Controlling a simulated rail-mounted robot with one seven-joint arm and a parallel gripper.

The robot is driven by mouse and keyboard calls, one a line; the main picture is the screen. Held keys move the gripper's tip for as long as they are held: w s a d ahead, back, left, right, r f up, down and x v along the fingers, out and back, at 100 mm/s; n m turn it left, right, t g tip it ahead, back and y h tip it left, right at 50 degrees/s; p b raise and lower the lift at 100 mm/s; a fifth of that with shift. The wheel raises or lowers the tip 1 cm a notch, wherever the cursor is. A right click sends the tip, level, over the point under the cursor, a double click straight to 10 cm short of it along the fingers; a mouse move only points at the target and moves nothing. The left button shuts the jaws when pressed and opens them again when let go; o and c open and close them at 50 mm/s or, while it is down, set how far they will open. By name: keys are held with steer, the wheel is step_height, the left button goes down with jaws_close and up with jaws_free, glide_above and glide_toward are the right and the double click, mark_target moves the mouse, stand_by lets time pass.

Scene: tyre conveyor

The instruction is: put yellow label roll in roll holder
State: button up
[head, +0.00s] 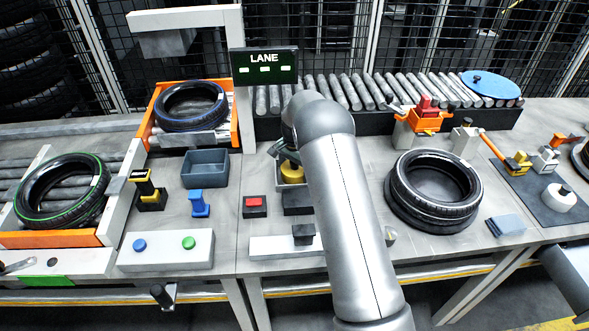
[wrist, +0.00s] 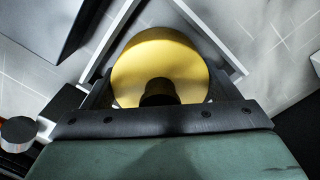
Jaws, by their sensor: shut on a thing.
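The yellow label roll (wrist: 160,62) sits between the two dark fingers of my gripper (wrist: 160,88) in the wrist view, with its dark core facing the camera. My gripper is shut on it. In the head view the yellow roll (head: 292,173) shows just left of my arm, below my gripper (head: 283,157), which is partly hidden by the arm. I cannot surely identify the roll holder.
A black block (head: 297,203) stands just in front of the tray. A red-topped block (head: 255,206), a blue stand (head: 199,204) and a grey-blue bin (head: 205,168) are to the left. A tyre (head: 435,185) lies to the right of my arm.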

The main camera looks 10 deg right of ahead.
steer(key=shift+f, duration=0.25)
steer(key=o, duration=1)
steer(key=shift+r, duration=0.1)
steer(key=shift+o, duration=0.2)
step_height(320, 180, up, 12)
steer(key=shift+r+b, duration=0.1)
steer(key=shift+b, duration=0.6)
steer(key=s+r+n, duration=0.2)
steer(key=s+r, duration=0.2)
steer(key=s, duration=0.4)
steer(key=s+r+n, duration=0.2)
steer(key=s+r, duration=0.2)
steer(key=s, duration=0.4)
steer(key=s+f+n, duration=0.3)
steer(key=s+n, duration=0.3)
steer(key=s, duration=2)
steer(key=shift+s+a+f, duration=0.2)
steer(key=shift+s+a, duration=0.1)
steer(key=shift+s, duration=0.05)
